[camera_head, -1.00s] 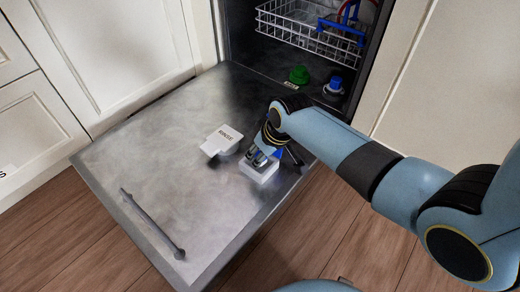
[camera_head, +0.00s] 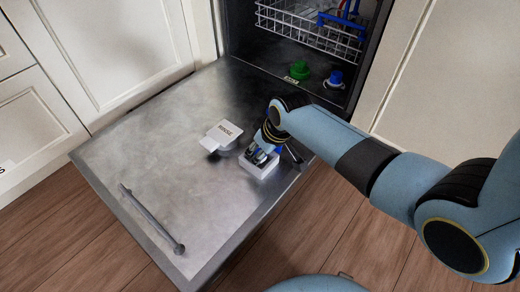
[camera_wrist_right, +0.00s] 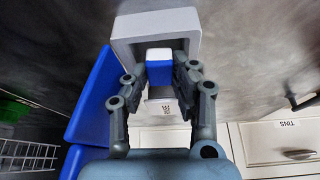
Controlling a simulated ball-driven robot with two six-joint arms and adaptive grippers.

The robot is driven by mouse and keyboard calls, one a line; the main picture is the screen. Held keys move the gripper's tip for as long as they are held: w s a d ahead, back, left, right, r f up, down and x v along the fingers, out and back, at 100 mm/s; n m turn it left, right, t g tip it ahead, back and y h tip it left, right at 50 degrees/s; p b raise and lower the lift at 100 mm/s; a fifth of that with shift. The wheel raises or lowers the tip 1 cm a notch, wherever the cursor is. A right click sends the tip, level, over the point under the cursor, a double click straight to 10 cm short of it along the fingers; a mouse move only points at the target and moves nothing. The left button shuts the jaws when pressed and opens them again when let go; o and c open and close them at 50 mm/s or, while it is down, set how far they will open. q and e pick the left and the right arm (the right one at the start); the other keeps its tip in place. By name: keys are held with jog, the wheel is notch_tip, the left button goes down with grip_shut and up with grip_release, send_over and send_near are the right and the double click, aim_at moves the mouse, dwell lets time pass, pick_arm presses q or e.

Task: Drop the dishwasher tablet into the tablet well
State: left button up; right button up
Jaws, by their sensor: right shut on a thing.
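My right gripper (camera_head: 262,157) is shut on the dishwasher tablet, at the open white tablet well (camera_head: 262,170) on the lowered dishwasher door. In the right wrist view the tablet (camera_wrist_right: 159,66) is a small blue and white block between the fingertips (camera_wrist_right: 159,78). It lies within the outline of the well's pale rim (camera_wrist_right: 126,30). I cannot tell how deep the tablet sits or whether it touches the well. A large blue panel (camera_wrist_right: 90,95) stands beside the well. The arm and fingers hide part of the well in the head view. My left gripper is not in view.
A white piece labelled RINSE (camera_head: 222,136) lies left of the well. A green cap (camera_head: 299,71), a blue cap (camera_head: 335,78) and a wire rack (camera_head: 310,35) are inside the dishwasher.

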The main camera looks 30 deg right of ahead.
jog(key=shift+f, duration=0.35)
jog(key=o, duration=1)
jog(key=shift+a, duration=0.1)
jog(key=shift+c, duration=0.2)
jog(key=shift+s, duration=0.1)
jog(key=v, duration=1.2)
jog(key=shift+r, duration=0.1)
